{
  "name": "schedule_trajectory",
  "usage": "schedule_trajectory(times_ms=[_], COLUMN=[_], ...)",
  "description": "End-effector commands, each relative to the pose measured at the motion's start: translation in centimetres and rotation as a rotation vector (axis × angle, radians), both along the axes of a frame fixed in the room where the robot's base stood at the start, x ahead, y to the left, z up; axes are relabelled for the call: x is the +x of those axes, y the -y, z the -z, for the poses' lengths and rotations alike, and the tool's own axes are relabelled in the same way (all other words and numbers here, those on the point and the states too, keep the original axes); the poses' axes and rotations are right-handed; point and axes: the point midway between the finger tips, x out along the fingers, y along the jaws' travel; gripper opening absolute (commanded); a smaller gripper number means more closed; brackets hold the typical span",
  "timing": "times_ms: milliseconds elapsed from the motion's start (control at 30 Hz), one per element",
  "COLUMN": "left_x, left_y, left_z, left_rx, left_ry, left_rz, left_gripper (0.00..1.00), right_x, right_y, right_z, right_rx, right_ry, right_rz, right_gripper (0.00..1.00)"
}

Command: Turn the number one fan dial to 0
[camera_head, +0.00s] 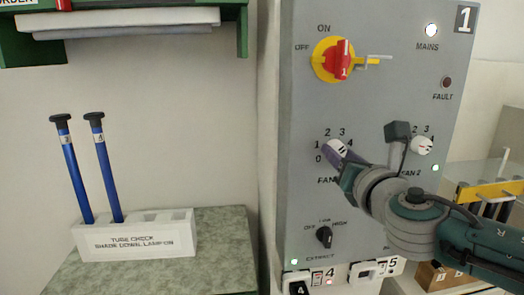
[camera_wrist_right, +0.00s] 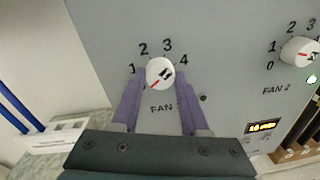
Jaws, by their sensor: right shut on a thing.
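The white number one fan dial (camera_head: 338,146) is on the grey panel (camera_head: 300,110), with scale figures around it. It also shows in the right wrist view (camera_wrist_right: 160,72), where its red mark points down and left, below the 1, towards where 0 belongs. That 0 is hidden there by a finger, but shows in the head view. My right gripper (camera_head: 339,153) is shut on the dial, with a purple finger on each side, as the right wrist view (camera_wrist_right: 161,84) shows. The number after FAN is hidden. My left gripper is not in view.
The FAN 2 dial (camera_head: 421,146) is to the right, close to my right wrist. A red and yellow switch (camera_head: 340,61) is above, and a black extract knob (camera_head: 324,237) below. A white rack (camera_head: 140,234) with two blue rods stands on the left counter.

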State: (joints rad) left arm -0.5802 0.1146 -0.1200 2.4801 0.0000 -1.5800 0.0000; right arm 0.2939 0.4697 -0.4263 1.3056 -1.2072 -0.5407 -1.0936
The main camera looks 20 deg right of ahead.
Motion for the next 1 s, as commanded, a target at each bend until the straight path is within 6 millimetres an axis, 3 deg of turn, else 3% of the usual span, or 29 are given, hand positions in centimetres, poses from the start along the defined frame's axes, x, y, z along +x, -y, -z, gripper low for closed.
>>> schedule_trajectory(times_ms=[233, 267, 500, 833, 1000], left_x=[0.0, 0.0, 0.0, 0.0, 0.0], left_y=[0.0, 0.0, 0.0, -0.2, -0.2], left_z=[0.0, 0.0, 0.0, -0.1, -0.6], left_rx=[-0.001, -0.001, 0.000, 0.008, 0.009], left_ry=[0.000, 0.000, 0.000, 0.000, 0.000], left_rz=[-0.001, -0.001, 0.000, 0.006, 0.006], left_gripper=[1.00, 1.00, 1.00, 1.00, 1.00], right_x=[0.0, 0.0, 0.0, -0.3, -2.4], right_y=[0.0, 0.0, 0.0, -0.1, -0.7], right_z=[0.0, 0.0, 0.0, 0.0, -0.1], right_rx=[-0.005, -0.005, -0.003, -0.002, -0.001], right_ry=[0.000, 0.000, -0.001, -0.001, -0.003], right_rz=[-0.001, -0.001, 0.000, -0.001, -0.003], right_gripper=[0.00, 0.46, 0.73, 0.75, 0.75])
